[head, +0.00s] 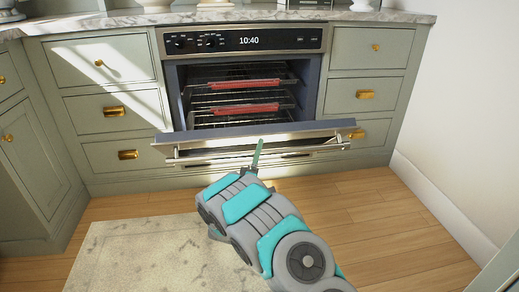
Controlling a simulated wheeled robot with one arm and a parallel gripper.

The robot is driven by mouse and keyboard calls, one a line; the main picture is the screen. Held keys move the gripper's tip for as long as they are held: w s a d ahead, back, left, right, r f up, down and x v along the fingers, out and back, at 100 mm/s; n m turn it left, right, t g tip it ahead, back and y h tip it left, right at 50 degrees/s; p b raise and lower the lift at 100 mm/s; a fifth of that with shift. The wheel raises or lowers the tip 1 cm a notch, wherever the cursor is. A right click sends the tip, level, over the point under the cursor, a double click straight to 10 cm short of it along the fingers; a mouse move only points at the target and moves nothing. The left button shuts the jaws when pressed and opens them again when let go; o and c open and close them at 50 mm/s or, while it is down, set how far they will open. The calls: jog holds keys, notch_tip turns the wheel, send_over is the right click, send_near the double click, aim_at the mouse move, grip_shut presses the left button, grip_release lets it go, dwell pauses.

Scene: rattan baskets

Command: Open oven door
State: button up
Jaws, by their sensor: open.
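The oven (243,41) is built into the green cabinets below the counter, with a clock reading 10:40. Its door (300,131) is hinged down and stands well open, tilted outward. The door's metal handle (200,155) runs along its outer top edge. Inside, wire racks (237,84) with red front strips show. My gripper (256,154) is at the middle of the door, on its outer side close to the handle. It is open and seen nearly edge-on. Whether it touches the door or handle I cannot tell.
Green drawers with brass pulls flank the oven, including a left drawer (108,113) and a right drawer (365,94). A pale rug (130,255) lies on the wood floor (400,225). A white wall (470,120) bounds the right side. The floor right of my arm is clear.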

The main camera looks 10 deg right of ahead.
jog(key=v, duration=0.7)
jog(key=shift+f, duration=0.15)
jog(key=s+a+f+b, duration=0.3)
jog(key=f, duration=0.4)
jog(key=shift+s+a+f+b, duration=0.2)
jog(key=shift+s+b, duration=0.1)
jog(key=shift+b, duration=0.1)
dwell(0.6)
dwell(0.7)
